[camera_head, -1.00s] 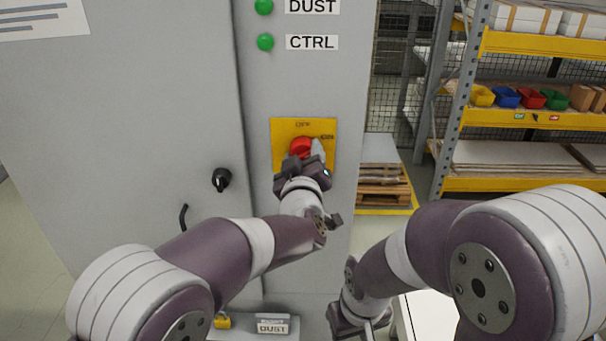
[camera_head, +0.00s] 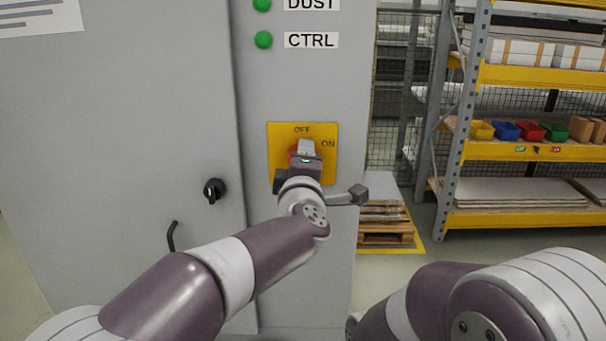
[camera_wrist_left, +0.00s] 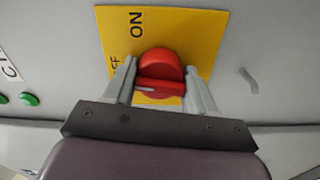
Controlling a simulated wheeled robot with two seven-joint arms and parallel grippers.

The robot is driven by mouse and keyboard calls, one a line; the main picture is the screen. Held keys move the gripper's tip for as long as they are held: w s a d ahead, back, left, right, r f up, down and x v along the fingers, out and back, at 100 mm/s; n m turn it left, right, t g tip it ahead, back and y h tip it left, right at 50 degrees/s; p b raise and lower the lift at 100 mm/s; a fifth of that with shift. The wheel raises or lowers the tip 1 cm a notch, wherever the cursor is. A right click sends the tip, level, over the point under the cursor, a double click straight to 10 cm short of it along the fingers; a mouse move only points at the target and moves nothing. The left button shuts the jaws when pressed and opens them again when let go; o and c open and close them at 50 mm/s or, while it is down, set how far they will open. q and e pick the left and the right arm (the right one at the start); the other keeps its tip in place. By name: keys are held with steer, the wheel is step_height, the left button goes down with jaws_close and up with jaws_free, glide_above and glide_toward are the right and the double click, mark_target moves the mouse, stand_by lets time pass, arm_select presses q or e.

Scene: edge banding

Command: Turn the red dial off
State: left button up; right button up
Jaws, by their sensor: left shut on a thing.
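The red dial (camera_wrist_left: 160,70) sits on a yellow plate (camera_head: 276,133) marked OFF at the top and ON at the upper right. My left gripper (camera_head: 306,150) is at the dial and hides most of it in the head view, with only a bit of red showing. In the left wrist view, my left gripper's fingers (camera_wrist_left: 163,90) are on either side of the dial, shut on it. The dial's raised bar runs from one finger towards the other, along the OFF side's direction. The OFF label is partly hidden there. My right gripper is out of view.
The plate is on a grey cabinet (camera_head: 140,110) with a black knob (camera_head: 214,189) and a dark handle (camera_head: 171,237) at left. Green lamps (camera_head: 263,40) are above. A pallet (camera_head: 385,222) and yellow shelves (camera_head: 520,218) stand at right.

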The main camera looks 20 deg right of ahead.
arm_select(q)
steer(key=shift+f+n+b, duration=0.35)
steer(key=shift+n+b, duration=0.1)
steer(key=shift+n, duration=0.25)
steer(key=shift+d, duration=0.1)
steer(key=o, duration=1)
steer(key=shift+r, duration=0.1)
steer(key=shift+o, duration=0.2)
steer(key=shift+r, duration=0.15)
steer(key=b+v, duration=0.3)
steer(key=v, duration=0.9)
steer(key=shift+s, duration=0.4)
